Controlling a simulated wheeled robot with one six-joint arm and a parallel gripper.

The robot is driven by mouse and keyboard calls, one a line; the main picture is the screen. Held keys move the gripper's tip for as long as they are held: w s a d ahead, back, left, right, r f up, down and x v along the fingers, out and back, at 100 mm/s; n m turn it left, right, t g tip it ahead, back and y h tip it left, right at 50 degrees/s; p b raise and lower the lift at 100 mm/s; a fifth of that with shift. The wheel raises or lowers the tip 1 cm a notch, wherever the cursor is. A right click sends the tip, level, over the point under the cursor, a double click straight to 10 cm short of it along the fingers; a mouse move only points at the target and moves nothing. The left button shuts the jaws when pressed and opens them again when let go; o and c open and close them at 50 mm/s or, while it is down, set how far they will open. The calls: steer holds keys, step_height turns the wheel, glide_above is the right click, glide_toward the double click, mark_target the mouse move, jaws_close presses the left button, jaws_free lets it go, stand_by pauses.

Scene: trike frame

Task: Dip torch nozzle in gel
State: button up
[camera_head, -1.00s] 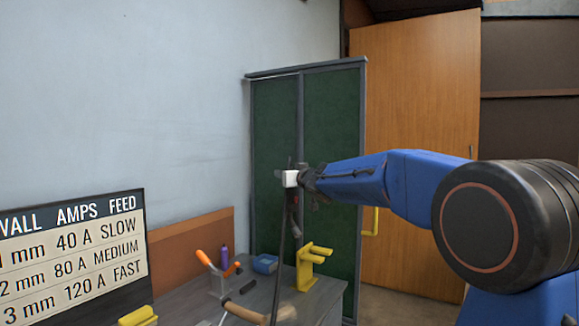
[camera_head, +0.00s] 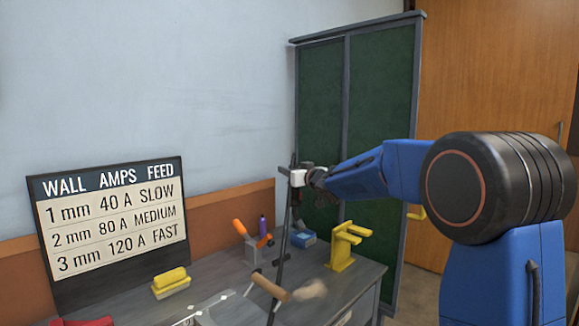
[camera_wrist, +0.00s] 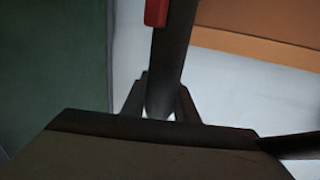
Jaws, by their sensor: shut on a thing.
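My gripper (camera_head: 304,180) is shut on the black welding torch (camera_head: 293,215), held up above the bench in front of the green cabinet. The torch's dark cable (camera_head: 280,265) hangs down past the bench. In the wrist view, the torch's dark body (camera_wrist: 172,60) with a red part (camera_wrist: 156,12) runs between my fingers (camera_wrist: 160,105). The nozzle end cannot be made out clearly. A small blue tub (camera_head: 304,239), perhaps the gel, sits on the bench below the torch; its contents cannot be seen.
A yellow stand (camera_head: 347,245) is right of the tub. A grey holder (camera_head: 256,250) with orange and purple tools is left. The green cabinet (camera_head: 375,110) stands behind.

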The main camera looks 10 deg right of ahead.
steer(key=shift+f, duration=1.9)
